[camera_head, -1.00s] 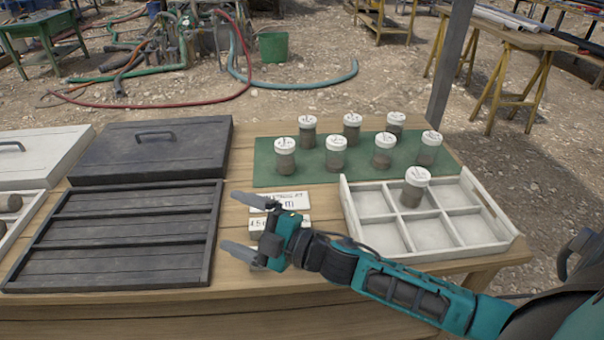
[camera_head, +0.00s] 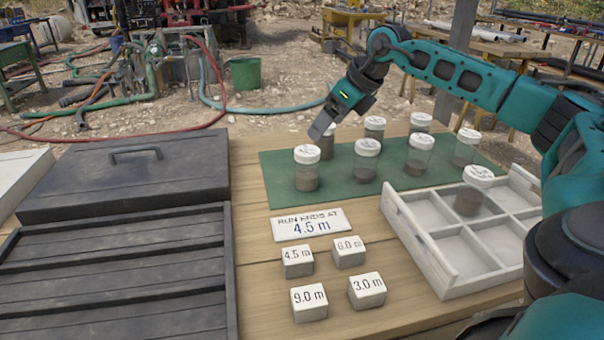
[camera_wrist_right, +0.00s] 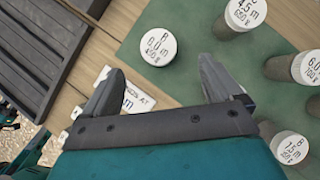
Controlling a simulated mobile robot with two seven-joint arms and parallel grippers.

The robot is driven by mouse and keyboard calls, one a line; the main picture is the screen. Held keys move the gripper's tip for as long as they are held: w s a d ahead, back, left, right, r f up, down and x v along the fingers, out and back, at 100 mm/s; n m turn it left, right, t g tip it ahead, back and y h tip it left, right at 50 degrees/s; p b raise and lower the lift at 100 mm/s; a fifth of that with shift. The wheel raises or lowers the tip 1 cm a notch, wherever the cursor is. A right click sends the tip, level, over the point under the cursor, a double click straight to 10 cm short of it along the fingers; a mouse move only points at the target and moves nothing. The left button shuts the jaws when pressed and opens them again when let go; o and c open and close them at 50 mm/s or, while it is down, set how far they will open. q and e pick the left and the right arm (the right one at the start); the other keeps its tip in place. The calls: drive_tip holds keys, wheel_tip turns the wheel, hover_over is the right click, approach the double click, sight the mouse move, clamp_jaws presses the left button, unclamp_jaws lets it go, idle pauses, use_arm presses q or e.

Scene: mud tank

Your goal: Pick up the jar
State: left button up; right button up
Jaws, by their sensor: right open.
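Several clear jars with white lids and grey-brown contents stand on a green mat. The front-left jar (camera_head: 307,170) is upright; in the right wrist view a jar lid reading 0.0 m (camera_wrist_right: 158,46) lies ahead of and between the fingertips. My right gripper (camera_head: 323,127) is open and empty, pointing down above the mat's left jars; its two fingers also show in the right wrist view (camera_wrist_right: 153,75). Other lids there read 4.5 m (camera_wrist_right: 246,14) and 1.5 m (camera_wrist_right: 289,147). One more jar (camera_head: 469,200) stands in the white tray's back-middle compartment. My left gripper is out of view.
The white divided tray (camera_head: 440,274) is at right, its other visible compartments empty. A sign (camera_head: 311,225) reads "RUN ENDS AT 4.5 m". Blocks marked 4.5 (camera_head: 298,262), 6.0, 9.0 and 3.0 m stand before it. Dark lidded and slatted boxes (camera_head: 124,180) fill the left.

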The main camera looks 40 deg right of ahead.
sight(307, 150)
drive_tip(key=b+x, duration=0.1)
drive_tip(key=x, duration=0.6)
drive_tip(key=shift+f, duration=0.1)
drive_tip(key=b+x, duration=0.2)
drive_tip(key=x, duration=0.3)
drive_tip(key=shift+s+a+f, duration=0.1)
drive_tip(key=shift+s+f, duration=0.05)
drive_tip(key=shift+f, duration=0.1)
drive_tip(key=c, duration=1.3)
drive_tip(key=shift+r, duration=0.3)
drive_tip(key=shift+c, duration=0.6)
use_arm(q)
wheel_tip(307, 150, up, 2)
drive_tip(key=p, duration=0.6)
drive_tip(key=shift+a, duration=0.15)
use_arm(e)
wheel_tip(307, 150, up, 20)
